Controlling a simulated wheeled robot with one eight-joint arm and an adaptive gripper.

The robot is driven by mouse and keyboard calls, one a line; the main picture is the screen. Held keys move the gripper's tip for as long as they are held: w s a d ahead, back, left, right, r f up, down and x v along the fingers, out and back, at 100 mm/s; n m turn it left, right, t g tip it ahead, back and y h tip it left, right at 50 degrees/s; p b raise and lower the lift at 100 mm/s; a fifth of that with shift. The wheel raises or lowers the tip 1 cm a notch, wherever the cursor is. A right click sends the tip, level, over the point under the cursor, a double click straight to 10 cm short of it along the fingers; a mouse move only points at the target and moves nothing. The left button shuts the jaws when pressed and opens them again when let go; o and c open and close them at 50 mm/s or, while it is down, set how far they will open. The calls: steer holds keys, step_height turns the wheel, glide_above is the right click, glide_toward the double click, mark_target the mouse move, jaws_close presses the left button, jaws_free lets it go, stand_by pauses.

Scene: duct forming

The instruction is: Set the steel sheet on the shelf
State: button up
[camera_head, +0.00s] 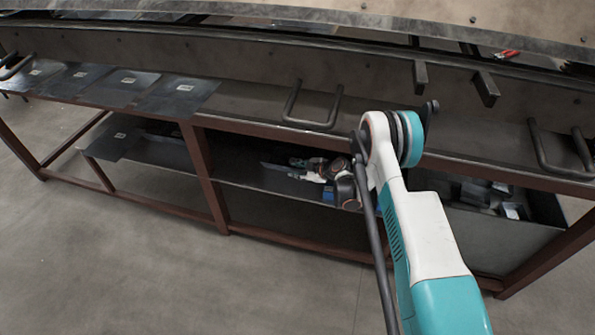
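Several thin grey steel sheets with small white labels lie in a row on the upper surface of the bench at the left, one of them the front steel sheet (179,95). Another labelled steel sheet (112,143) lies on the lower shelf (235,179) at the left, its corner near the front edge. My teal and white arm rises from the lower right, with its visible joint in front of the bench. I cannot make out my gripper or what it holds; that part is hidden.
Power tools (318,170) in teal, black and orange seem to lie mid-shelf. A dark bin (500,232) with scraps stands at the right. Bar handles (311,122) stick out from the bench. A red-brown post (203,176) divides the front. Grey floor (130,265) is clear.

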steer(key=v, duration=1.1)
steer(key=shift+s, duration=0.15)
steer(key=shift+d, duration=0.15)
